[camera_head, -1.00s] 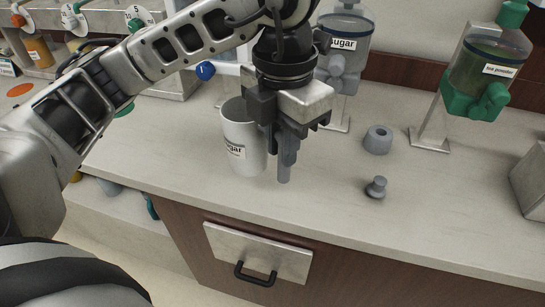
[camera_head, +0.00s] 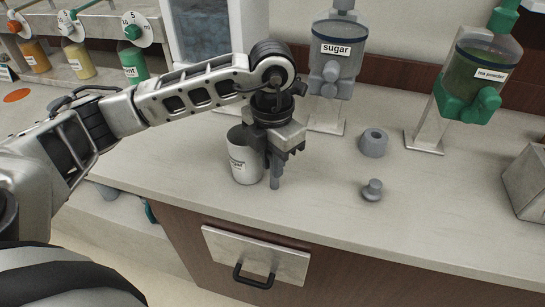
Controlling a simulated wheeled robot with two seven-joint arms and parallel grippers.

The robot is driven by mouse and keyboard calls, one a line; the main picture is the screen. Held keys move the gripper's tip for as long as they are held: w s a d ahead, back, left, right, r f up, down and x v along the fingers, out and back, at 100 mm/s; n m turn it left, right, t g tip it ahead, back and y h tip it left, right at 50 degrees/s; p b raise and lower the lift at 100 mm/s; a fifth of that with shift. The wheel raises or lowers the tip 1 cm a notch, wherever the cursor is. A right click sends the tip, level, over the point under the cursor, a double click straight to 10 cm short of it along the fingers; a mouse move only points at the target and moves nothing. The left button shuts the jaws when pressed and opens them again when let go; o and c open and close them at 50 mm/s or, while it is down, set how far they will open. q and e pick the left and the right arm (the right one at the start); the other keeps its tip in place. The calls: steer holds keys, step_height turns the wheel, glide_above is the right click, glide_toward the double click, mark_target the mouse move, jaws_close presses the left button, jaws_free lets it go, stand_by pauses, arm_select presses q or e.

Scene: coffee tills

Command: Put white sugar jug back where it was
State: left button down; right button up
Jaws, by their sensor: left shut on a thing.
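The white sugar jug (camera_head: 241,168) stands upright on the left part of the counter, its label partly seen. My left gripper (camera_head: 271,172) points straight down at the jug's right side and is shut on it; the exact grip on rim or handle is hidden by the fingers. The jug's base is at or just above the counter; I cannot tell whether it touches. My right gripper is not in view.
A sugar dispenser (camera_head: 336,62) stands behind, with a tea powder dispenser (camera_head: 478,75) to its right. A grey ring (camera_head: 374,143) and a small grey knob-shaped piece (camera_head: 372,190) lie right of the jug. Syrup bottles (camera_head: 78,60) stand back left. The front counter is clear.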

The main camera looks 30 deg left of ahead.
arm_select(q)
steer(key=shift+f, duration=0.15)
steer(key=c, duration=1.3)
jaws_free()
steer(key=shift+r, duration=0.3)
step_height(320, 180, up, 12)
steer(key=shift+f, duration=0.1)
